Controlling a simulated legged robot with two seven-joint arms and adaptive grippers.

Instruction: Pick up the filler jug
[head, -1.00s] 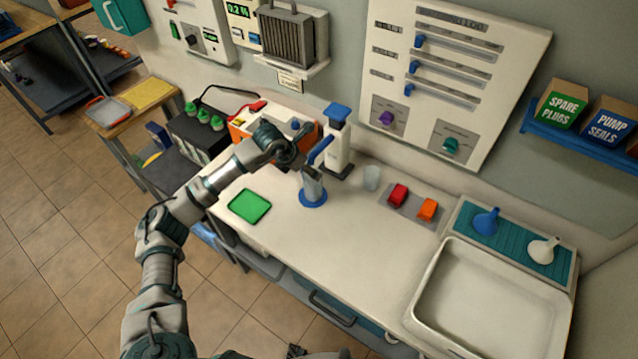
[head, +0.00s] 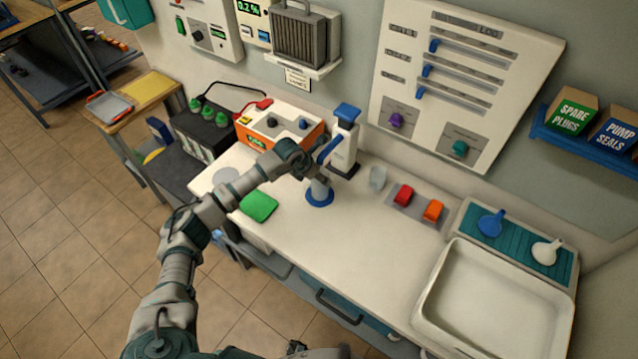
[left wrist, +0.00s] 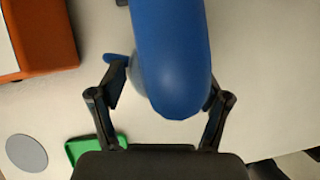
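In the left wrist view the fingers of my left gripper (left wrist: 165,92) are spread apart. A large blue rounded part (left wrist: 172,55) fills the space between them and hides most of what is below; a grey edge shows beside it. I cannot tell whether the fingers touch the jug.
A white dispenser (head: 343,147) with a blue top and spout stands close behind the jug. A green tray (head: 259,206) lies left; the front counter is clear.

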